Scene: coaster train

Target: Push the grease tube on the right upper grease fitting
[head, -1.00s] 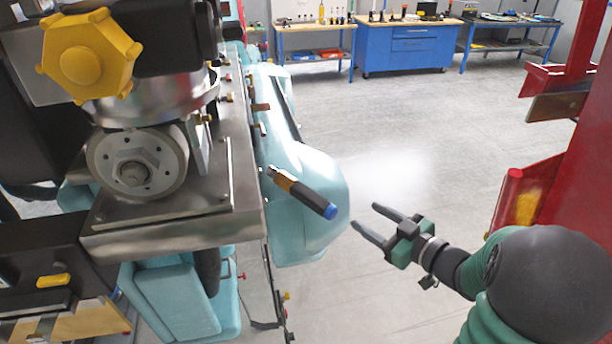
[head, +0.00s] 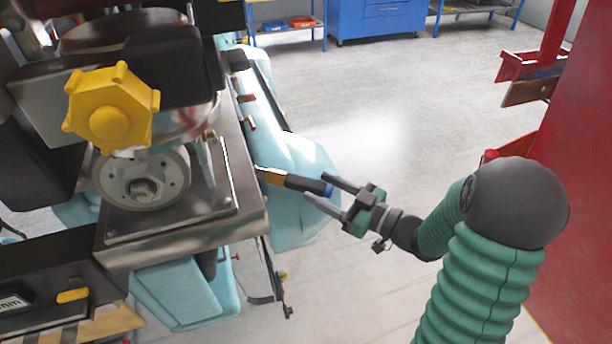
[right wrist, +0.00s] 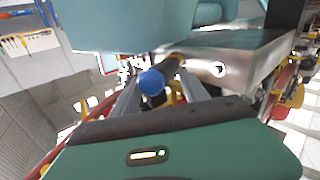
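The grease tube (head: 296,181) is black with a gold-brown band and a blue end cap. It sticks out to the right from the side of the metal plate assembly (head: 235,180), roughly level. My right gripper (head: 335,195) is open, with its two fingers around or just beside the blue end; contact cannot be told. In the right wrist view the blue cap (right wrist: 151,82) shows between the open fingers (right wrist: 152,95). The fitting at the tube's far end is hidden. My left gripper is not in view.
A yellow knob (head: 110,108) and a round hub (head: 142,185) sit on the machine at left. A teal seat shell (head: 300,215) lies below and behind the tube. A red frame (head: 560,180) stands at right. Open floor lies between.

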